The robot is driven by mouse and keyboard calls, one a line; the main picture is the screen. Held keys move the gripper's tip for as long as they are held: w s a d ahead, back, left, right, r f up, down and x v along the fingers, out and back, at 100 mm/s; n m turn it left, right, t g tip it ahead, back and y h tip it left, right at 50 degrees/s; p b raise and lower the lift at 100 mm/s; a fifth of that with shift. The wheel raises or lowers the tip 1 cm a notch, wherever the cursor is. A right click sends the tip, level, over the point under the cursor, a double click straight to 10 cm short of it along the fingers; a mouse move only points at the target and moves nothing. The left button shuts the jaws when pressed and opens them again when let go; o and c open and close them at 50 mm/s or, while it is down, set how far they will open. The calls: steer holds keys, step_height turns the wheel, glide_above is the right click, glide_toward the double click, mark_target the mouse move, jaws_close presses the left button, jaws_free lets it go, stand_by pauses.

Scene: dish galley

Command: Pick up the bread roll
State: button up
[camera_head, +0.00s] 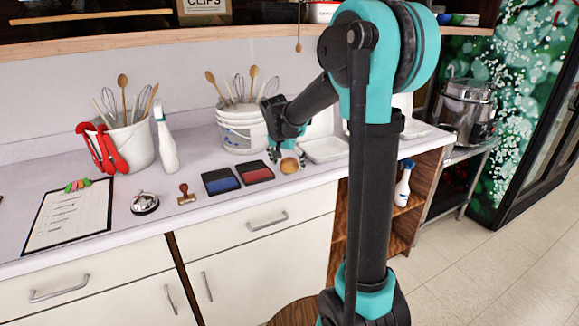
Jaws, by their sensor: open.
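The bread roll (289,165) is small, round and golden brown. It lies on the white counter (130,200), right of the red pad. My gripper (289,157) is at the roll, pointing down with its fingers open, one to the left of the roll and one to the right. I cannot tell whether the fingers touch the roll. My arm comes in from the right and hides part of the counter behind it.
Red (257,172) and blue (221,180) pads lie just left of the roll. A wooden stamp (186,195) and a bell (145,203) are further left. A utensil bucket (240,135) stands behind. A white tray (325,149) lies to the right.

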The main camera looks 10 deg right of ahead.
steer(key=shift+w+f, duration=0.1)
steer(key=shift+f, duration=0.15)
steer(key=c, duration=1.1)
steer(key=shift+o, duration=0.2)
steer(key=shift+r, duration=0.1)
